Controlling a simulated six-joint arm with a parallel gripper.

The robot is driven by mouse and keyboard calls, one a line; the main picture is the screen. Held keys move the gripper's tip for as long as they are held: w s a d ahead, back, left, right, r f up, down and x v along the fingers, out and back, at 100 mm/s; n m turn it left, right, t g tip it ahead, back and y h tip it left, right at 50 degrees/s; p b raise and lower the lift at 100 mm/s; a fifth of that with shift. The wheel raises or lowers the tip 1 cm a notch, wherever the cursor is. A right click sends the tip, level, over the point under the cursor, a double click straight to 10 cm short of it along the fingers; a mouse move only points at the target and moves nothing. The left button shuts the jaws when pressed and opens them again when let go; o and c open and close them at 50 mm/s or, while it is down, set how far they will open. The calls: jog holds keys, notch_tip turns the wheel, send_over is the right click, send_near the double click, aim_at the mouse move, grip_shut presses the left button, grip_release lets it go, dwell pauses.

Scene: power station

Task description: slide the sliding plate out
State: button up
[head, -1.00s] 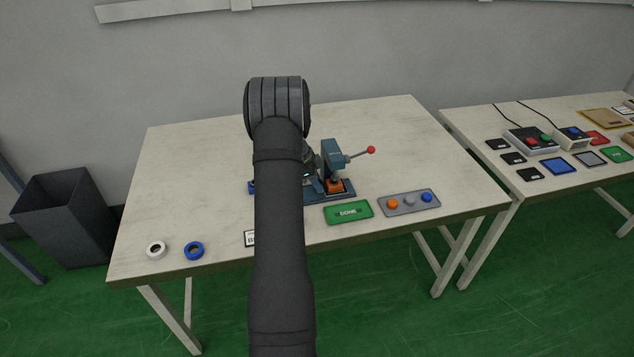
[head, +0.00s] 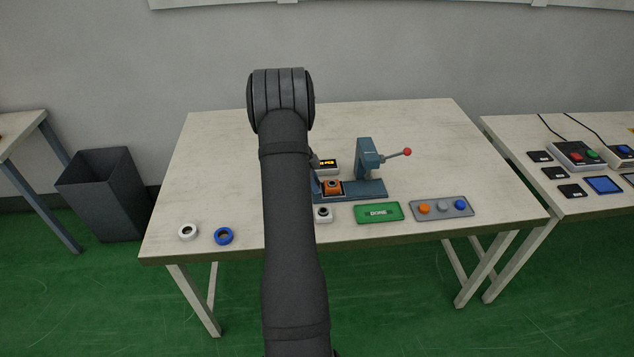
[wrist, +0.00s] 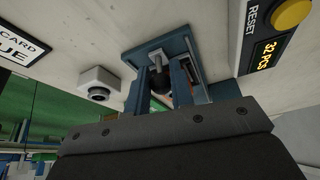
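The blue press (head: 368,165) stands on the table, with a lever ending in a red ball. The sliding plate (head: 332,195) lies on the press's blue base and carries an orange block with a dark round part. The block sits left of the press head, clear of it. In the wrist view my gripper (wrist: 160,88) is close to blue parts of the fixture (wrist: 158,48). I cannot make out whether its fingers are closed on them.
A counter display (wrist: 265,55) with a yellow reset button stands behind the base. A small white device (head: 323,213), a green DONE sign (head: 379,211) and a tray of coloured buttons (head: 468,213) lie in front. White and blue rings (head: 223,236) lie at the front left.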

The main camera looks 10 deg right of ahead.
jog(key=o, duration=0.4)
jog(key=shift+a, duration=0.2)
jog(key=v, duration=1.7)
jog(key=shift+r, duration=0.25)
jog(key=x, duration=1.7)
jog(key=shift+d+f, duration=0.15)
jog(key=shift+f, duration=0.15)
jog(key=shift+r, duration=0.15)
